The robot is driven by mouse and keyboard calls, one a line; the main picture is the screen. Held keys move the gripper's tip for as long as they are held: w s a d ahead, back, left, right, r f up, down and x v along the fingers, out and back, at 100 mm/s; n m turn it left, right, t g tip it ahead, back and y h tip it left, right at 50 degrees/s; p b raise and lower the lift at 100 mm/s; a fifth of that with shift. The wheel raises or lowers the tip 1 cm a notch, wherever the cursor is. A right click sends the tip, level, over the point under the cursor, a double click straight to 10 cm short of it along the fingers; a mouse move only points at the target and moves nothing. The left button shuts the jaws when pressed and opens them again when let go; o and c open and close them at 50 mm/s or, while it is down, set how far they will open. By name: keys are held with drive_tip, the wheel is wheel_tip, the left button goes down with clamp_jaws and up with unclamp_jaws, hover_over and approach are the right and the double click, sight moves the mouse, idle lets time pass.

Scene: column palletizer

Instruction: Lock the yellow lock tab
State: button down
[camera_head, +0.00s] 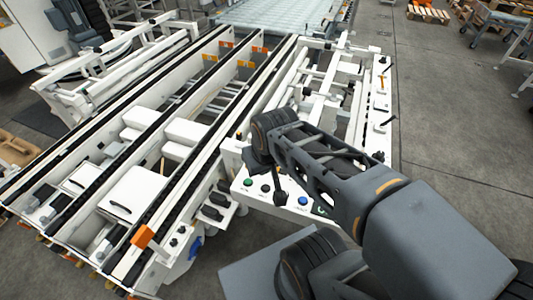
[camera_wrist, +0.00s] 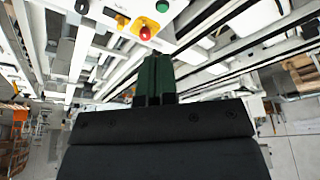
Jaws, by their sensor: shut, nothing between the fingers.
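In the wrist view my gripper (camera_wrist: 154,62) has its green fingers together, with nothing between them. Just beyond the fingertips is a red round button (camera_wrist: 145,33) on a yellow piece (camera_wrist: 136,25). A smaller yellow bit (camera_wrist: 121,20) sits beside it. I cannot tell which yellow part is the lock tab. In the head view my gripper (camera_head: 280,197) points down at the white control panel (camera_head: 240,188), among its buttons. Whether the fingers touch anything is not clear. The red button and yellow piece are hidden there by my arm and gripper.
A green button (camera_head: 249,182) is left of the gripper and a blue button (camera_head: 303,201) is right of it. Conveyor rails (camera_head: 125,160) with white boxes fill the left. An orange block (camera_head: 143,236) is on the front frame. Open floor (camera_head: 450,130) lies right.

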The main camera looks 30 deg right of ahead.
drive_tip(key=w+d+f+n+g+h+b, duration=0.1)
drive_tip(key=w+d+f+n+g+b, duration=0.1)
drive_tip(key=w, duration=0.7)
drive_tip(key=w+d+f+n+g+h+b, duration=0.2)
drive_tip(key=w+d+f+n+g, duration=0.2)
drive_tip(key=w+f, duration=0.5)
drive_tip(key=w+d+n, duration=0.1)
drive_tip(key=n, duration=0.1)
drive_tip(key=shift+w+d+f+n+g+b, duration=0.2)
drive_tip(key=shift+n+g+b, duration=0.1)
drive_tip(key=shift+g+b, duration=0.1)
drive_tip(key=x, duration=1)
drive_tip(key=shift+a, duration=0.1)
drive_tip(key=shift+s+d+r, duration=0.1)
drive_tip(key=shift+s+d, duration=1.1)
drive_tip(key=shift+s, duration=0.15)
drive_tip(key=shift+w+a+r, duration=0.1)
